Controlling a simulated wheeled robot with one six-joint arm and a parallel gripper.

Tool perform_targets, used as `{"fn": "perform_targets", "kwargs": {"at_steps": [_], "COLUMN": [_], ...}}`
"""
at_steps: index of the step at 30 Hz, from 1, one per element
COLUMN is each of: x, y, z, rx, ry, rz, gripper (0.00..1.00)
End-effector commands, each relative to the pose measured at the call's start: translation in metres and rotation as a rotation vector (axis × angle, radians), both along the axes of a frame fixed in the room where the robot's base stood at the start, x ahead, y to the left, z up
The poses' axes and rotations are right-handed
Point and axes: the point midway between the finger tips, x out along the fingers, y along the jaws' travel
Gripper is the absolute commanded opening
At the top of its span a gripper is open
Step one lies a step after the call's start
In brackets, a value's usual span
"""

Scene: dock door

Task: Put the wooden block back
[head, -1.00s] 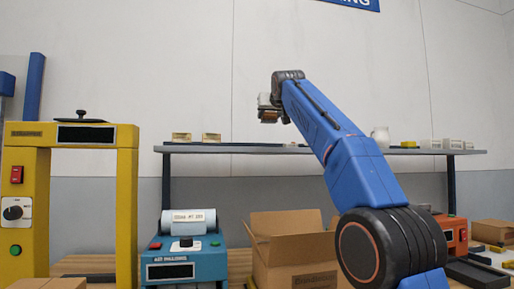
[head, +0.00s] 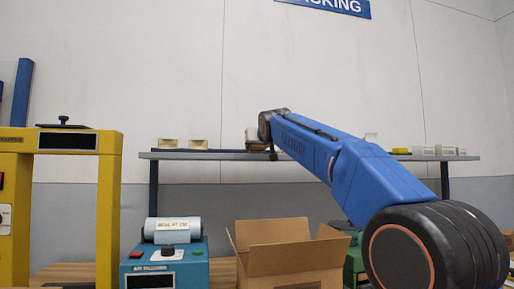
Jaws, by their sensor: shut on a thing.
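My blue arm reaches from the lower right to the left, and my gripper (head: 257,143) is at its far end, low over the middle of the grey shelf (head: 310,158). The gripper is small in the head view and partly hidden by my wrist. It is shut on a small brown block (head: 257,147), which looks like the wooden block. The block appears just above the shelf board; I cannot tell if it touches it.
Two small tan boxes (head: 198,144) stand on the shelf left of my gripper. A yellow item (head: 401,151) and several pale boxes (head: 445,150) stand at its right. Below are an open carton (head: 290,262), a teal machine (head: 165,265) and a yellow frame (head: 110,190).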

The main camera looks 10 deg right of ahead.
Motion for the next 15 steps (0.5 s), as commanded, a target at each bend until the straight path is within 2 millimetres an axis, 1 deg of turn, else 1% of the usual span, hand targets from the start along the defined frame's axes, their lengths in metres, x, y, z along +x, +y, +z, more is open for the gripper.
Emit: {"fn": "perform_targets", "kwargs": {"at_steps": [13,14,15], "x": [-0.0006,-0.0005,-0.0005], "y": [-0.0001,-0.0001,-0.0001], "z": [-0.0056,-0.0054,-0.0053], "rx": [-0.001,-0.001,0.000], "ry": [-0.001,0.000,-0.001], "rz": [0.000,0.000,0.000], "gripper": [0.23,0.54,0.63]}}
